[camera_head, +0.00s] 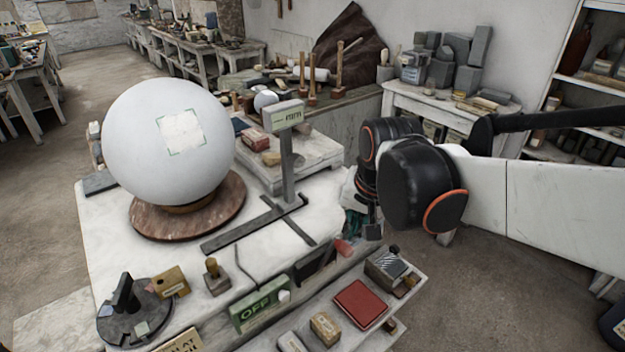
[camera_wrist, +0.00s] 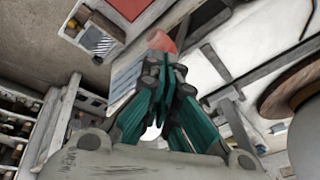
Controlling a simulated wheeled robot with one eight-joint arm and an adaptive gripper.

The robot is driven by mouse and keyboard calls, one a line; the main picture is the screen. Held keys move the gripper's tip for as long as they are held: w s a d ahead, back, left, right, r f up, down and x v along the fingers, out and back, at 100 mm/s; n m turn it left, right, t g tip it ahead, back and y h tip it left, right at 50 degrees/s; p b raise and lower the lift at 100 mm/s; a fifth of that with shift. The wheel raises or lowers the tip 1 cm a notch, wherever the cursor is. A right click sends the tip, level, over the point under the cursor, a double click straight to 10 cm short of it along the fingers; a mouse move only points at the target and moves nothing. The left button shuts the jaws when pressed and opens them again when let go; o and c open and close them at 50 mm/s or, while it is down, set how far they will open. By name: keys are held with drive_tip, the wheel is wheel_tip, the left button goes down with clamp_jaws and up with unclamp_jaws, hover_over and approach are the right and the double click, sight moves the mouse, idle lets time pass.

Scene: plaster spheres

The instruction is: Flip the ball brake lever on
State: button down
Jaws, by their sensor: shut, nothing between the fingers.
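My gripper (camera_head: 371,232) hangs at the right edge of the white worktable, its teal fingers partly hidden behind my wrist. In the wrist view the fingers of my gripper (camera_wrist: 168,70) come together at their tips, with nothing held. A red-tipped handle (camera_head: 343,247) sticks out at the table's front right edge, a little left of and below the gripper. Its red tip (camera_wrist: 162,42) shows just beyond the fingertips in the wrist view; touching or apart cannot be told. It looks like the brake lever. A green box (camera_head: 260,303) at the front edge reads OFF.
A big white ball (camera_head: 168,145) rests on a brown round stand (camera_head: 190,212) at the left. A dark gauge post (camera_head: 288,165) stands mid-table. A black disc with an upright grip (camera_head: 128,310) sits front left. A lower shelf holds a red block (camera_head: 360,304) and small boxes.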

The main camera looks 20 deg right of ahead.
drive_tip(key=w+d+m+g+y+p, duration=0.1)
drive_tip(key=w+d+m+g+p, duration=0.3)
drive_tip(key=d+p, duration=0.4)
drive_tip(key=shift+w+r+m, duration=0.35)
drive_tip(key=shift+w+m, duration=0.1)
drive_tip(key=shift+m, duration=0.75)
drive_tip(key=shift+f, duration=0.1)
wheel_tip(320, 180, down, 10)
drive_tip(key=a, duration=0.2)
drive_tip(key=s+a+r, duration=0.1)
drive_tip(key=a+r, duration=0.1)
drive_tip(key=shift+s+a, duration=0.25)
drive_tip(key=shift+s, duration=0.15)
drive_tip(key=shift+w, duration=0.15)
